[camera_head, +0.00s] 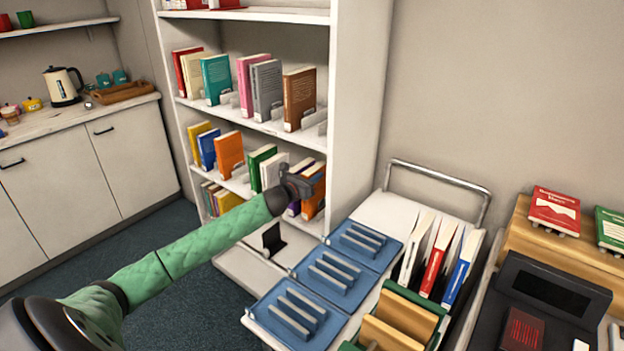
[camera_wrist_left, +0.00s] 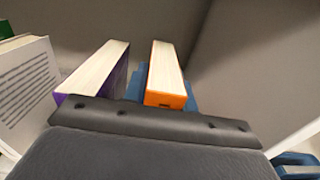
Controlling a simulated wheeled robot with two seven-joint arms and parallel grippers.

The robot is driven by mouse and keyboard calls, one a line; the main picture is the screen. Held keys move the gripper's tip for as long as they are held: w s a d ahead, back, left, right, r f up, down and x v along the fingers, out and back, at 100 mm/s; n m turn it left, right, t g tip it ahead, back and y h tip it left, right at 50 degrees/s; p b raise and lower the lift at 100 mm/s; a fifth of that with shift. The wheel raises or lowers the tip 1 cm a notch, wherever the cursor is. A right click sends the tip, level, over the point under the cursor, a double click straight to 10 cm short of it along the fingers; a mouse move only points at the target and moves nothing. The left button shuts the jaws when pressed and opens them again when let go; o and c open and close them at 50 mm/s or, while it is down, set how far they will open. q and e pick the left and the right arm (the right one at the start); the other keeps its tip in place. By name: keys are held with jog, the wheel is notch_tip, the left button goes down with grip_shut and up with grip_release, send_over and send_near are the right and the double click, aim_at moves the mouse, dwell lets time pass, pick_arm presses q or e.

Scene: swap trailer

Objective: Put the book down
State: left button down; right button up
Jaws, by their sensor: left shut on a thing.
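My left gripper (camera_head: 302,184) reaches from the left to the right end of a lower shelf in the white bookcase. It is shut on an orange book (camera_head: 314,198). In the wrist view the orange book (camera_wrist_left: 167,80) stands on end just beyond the gripper's dark body, with blue surfaces on both sides of it. A purple book (camera_wrist_left: 95,78) stands to its left with a gap between them; in the head view little of it shows behind the gripper. Whether the orange book's bottom touches the shelf is hidden. My right gripper is not in view.
Green and white books (camera_head: 262,165) stand left on the same shelf; the bookcase side panel (camera_head: 345,130) is close on the right. A cart with blue slotted trays (camera_head: 328,276) and several upright books (camera_head: 436,258) stands in front. A dark device (camera_head: 540,305) is at the right.

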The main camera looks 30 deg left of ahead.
pick_arm(q)
jog(key=shift+f, duration=0.55)
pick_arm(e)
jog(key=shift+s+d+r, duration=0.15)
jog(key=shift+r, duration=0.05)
pick_arm(q)
jog(key=c, duration=1.1)
grip_release()
jog(key=shift+f, duration=0.15)
jog(key=shift+s+a+b, duration=0.15)
jog(key=shift+s+b, duration=0.25)
jog(key=shift+s, duration=1.6)
jog(key=shift+s+a+b, duration=0.15)
jog(key=shift+s+b, duration=0.25)
jog(key=shift+s, duration=1.6)
jog(key=shift+s+a+b, duration=0.15)
jog(key=shift+s+b, duration=0.25)
jog(key=shift+s, duration=1.6)
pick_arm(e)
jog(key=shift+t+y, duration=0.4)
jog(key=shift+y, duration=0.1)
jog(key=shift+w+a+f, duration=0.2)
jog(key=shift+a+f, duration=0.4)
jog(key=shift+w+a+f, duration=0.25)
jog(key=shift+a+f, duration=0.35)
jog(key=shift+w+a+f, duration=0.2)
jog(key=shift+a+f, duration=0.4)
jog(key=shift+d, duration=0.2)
